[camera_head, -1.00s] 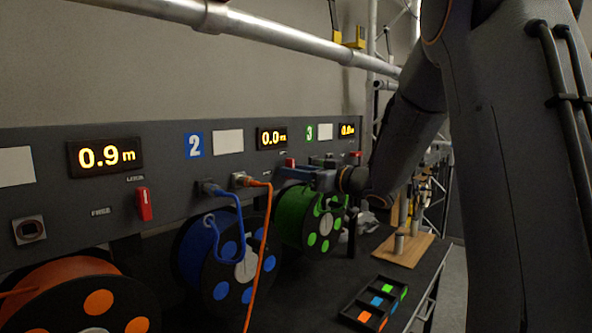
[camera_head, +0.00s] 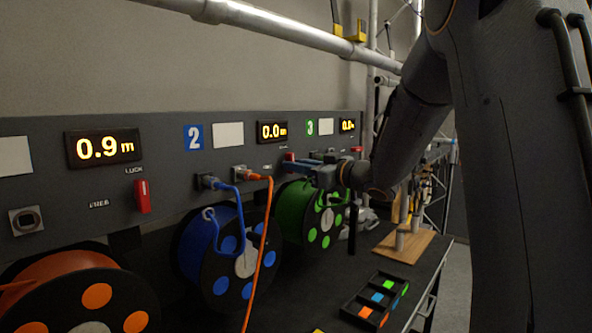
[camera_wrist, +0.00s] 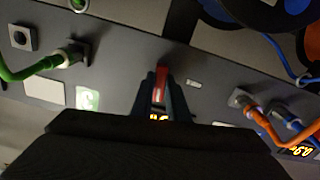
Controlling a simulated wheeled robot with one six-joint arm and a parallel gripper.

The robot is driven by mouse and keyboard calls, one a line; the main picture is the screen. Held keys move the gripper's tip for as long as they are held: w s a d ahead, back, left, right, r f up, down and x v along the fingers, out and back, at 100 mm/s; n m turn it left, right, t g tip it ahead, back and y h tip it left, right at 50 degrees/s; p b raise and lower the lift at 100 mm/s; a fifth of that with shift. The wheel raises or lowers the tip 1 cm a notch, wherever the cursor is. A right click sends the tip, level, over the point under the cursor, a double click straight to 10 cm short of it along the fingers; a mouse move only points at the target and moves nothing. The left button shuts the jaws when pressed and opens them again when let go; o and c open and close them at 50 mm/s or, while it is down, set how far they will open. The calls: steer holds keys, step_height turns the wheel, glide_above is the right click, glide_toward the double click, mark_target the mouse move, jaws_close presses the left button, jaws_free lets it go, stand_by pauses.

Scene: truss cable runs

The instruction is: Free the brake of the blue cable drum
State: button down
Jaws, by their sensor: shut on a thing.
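The blue cable drum (camera_head: 195,250) sits under the panel mark 2 (camera_head: 194,138), its black side facing me with blue discs. A blue cable end hooks over its front. Its red brake lever (camera_head: 290,157) is on the panel below the 0.0 m display (camera_head: 271,132), mostly hidden by my gripper. In the wrist view, which is upside down, the red lever (camera_wrist: 162,82) stands between my two fingers. My gripper (camera_head: 298,165), also in the wrist view (camera_wrist: 161,88), is shut on the lever. A small label (camera_wrist: 194,84) lies to the right of it there, too small to read.
An orange drum (camera_head: 85,262) is at near left, with its own red lever (camera_head: 142,196). A green drum (camera_head: 292,212) is beyond the blue one. An orange cable (camera_head: 264,240) hangs before the blue drum. A black tray (camera_head: 352,306) and wooden board (camera_head: 420,248) lie on the bench.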

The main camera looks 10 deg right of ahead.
steer(key=n+b, duration=1.5)
steer(key=shift+f+n+b, duration=0.2)
steer(key=shift+n+b, duration=0.15)
steer(key=shift+n, duration=0.05)
steer(key=shift+s+r+n, duration=0.1)
steer(key=shift+n, duration=0.2)
steer(key=c, duration=1.7)
jaws_free()
